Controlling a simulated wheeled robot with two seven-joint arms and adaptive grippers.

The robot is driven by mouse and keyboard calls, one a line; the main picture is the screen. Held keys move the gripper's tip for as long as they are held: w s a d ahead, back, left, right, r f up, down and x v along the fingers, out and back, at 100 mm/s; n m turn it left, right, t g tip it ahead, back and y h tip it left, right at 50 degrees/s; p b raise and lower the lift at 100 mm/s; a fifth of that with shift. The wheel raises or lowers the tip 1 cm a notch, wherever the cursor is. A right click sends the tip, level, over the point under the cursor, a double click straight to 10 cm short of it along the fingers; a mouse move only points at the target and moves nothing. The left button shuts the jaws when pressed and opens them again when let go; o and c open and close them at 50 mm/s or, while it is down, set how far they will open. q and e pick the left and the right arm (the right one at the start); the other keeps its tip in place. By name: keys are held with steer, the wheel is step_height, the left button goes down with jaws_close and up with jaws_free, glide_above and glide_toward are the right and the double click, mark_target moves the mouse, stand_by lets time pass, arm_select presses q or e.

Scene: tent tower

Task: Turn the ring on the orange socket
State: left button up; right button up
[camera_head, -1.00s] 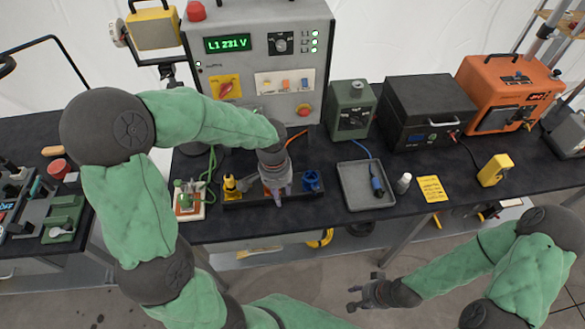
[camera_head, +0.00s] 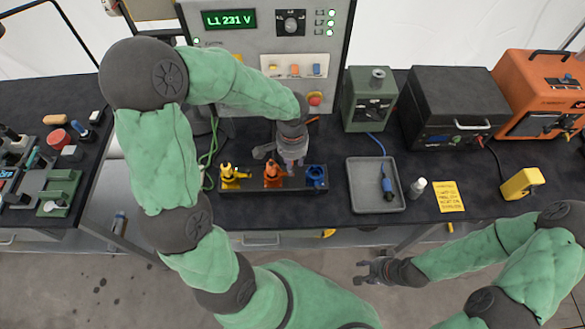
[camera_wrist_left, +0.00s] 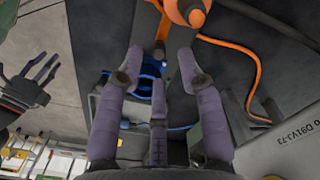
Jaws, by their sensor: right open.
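The orange socket (camera_head: 272,174) stands in the middle of a dark holder (camera_head: 255,185), with a yellow socket (camera_head: 230,175) left and a blue socket (camera_head: 316,175) right. My left gripper (camera_head: 292,163) hangs just behind and right of the orange socket. In the left wrist view its fingers (camera_wrist_left: 162,62) are spread with nothing held; part of the orange socket (camera_wrist_left: 186,10) shows beyond the tips at the top, and the blue one (camera_wrist_left: 148,82) lies below, partly covered by a finger. The orange ring cannot be made out clearly. My right gripper (camera_head: 372,270) is open and empty before the bench.
A grey tray (camera_head: 354,190) with a blue-handled tool lies right of the holder. The grey meter panel (camera_head: 262,45) rises behind. An orange cable (camera_wrist_left: 255,75) runs close to my fingers.

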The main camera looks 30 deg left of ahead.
mark_target(279, 173)
arm_select(q)
steer(key=shift+f+b, duration=0.35)
steer(key=shift+f, duration=1.3)
steer(key=shift+s, duration=0.1)
jaws_close()
